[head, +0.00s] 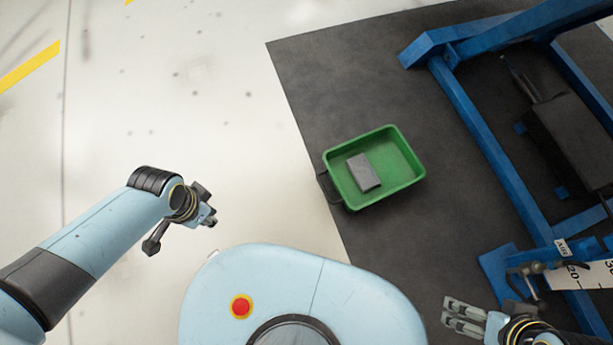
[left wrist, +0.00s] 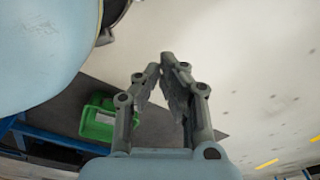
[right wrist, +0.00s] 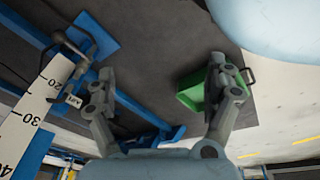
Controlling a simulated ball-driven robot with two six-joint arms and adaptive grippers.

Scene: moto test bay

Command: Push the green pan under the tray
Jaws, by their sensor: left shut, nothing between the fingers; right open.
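The green pan (head: 398,158) sits on the dark mat in the head view, with a grey block (head: 363,172) in it and a dark handle on its left side. It also shows in the left wrist view (left wrist: 98,122) and, partly behind a finger, in the right wrist view (right wrist: 190,93). My left gripper (head: 210,220) is shut and empty, left of the pan and apart from it; its fingertips meet in the left wrist view (left wrist: 166,62). My right gripper (head: 448,312) is open and empty, below and right of the pan. I cannot identify the tray for certain.
A blue steel frame (head: 490,150) stands right of the pan, with a dark box-shaped unit (head: 570,135) inside it. A white numbered scale (head: 585,275) is near my right gripper. The dark mat (head: 315,80) is clear around the pan.

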